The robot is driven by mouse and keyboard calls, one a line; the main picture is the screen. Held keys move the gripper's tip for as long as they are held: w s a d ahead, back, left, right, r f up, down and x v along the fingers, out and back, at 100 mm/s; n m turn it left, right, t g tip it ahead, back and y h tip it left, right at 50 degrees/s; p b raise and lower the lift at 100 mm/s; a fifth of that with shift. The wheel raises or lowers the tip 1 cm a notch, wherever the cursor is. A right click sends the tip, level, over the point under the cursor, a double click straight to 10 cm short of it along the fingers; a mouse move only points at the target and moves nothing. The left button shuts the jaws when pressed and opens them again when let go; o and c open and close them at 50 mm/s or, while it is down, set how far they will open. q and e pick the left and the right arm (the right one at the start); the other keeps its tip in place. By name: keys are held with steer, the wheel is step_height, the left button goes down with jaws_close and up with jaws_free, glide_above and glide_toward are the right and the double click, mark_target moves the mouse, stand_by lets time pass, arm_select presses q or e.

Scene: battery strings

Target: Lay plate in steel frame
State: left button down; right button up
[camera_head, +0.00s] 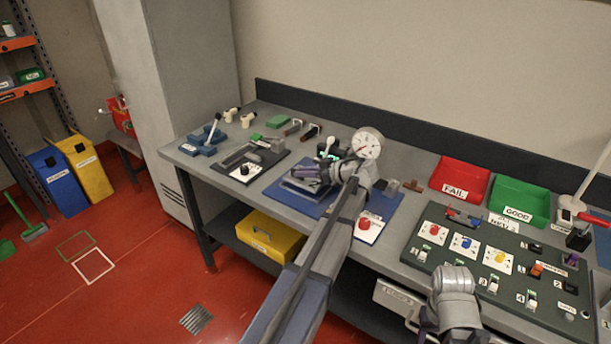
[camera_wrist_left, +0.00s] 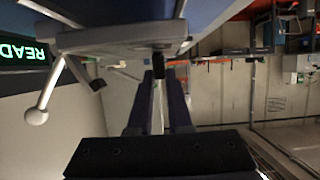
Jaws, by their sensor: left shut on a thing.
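My left gripper (camera_head: 322,175) reaches over the blue mat (camera_head: 280,192) on the bench, at a grey-blue fixture (camera_head: 302,188). In the left wrist view its two dark fingers (camera_wrist_left: 160,105) are close together, shut on a thin piece with a small black part (camera_wrist_left: 158,65) at the tips. I cannot tell whether this piece is the plate. The fixture is partly hidden by my arm, and I cannot make out a steel frame for certain. My right arm's grey end (camera_head: 455,290) is in front of the green panel; its fingers do not show clearly.
A red FAIL bin (camera_head: 461,179) and a green GOOD bin (camera_head: 520,200) are at the right rear. A dark panel (camera_head: 470,258) holds buttons. A ball-ended lever (camera_wrist_left: 38,115) shows in the wrist view.

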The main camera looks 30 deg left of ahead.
arm_select(q)
steer(key=shift+w+f+b, duration=0.35)
steer(key=shift+f+b, duration=0.4)
steer(key=shift+f, duration=0.1)
steer(key=shift+f+b, duration=0.4)
steer(key=shift+b, duration=0.1)
steer(key=shift+f, duration=0.1)
steer(key=c, duration=0.8)
jaws_free()
steer(key=shift+c, duration=0.2)
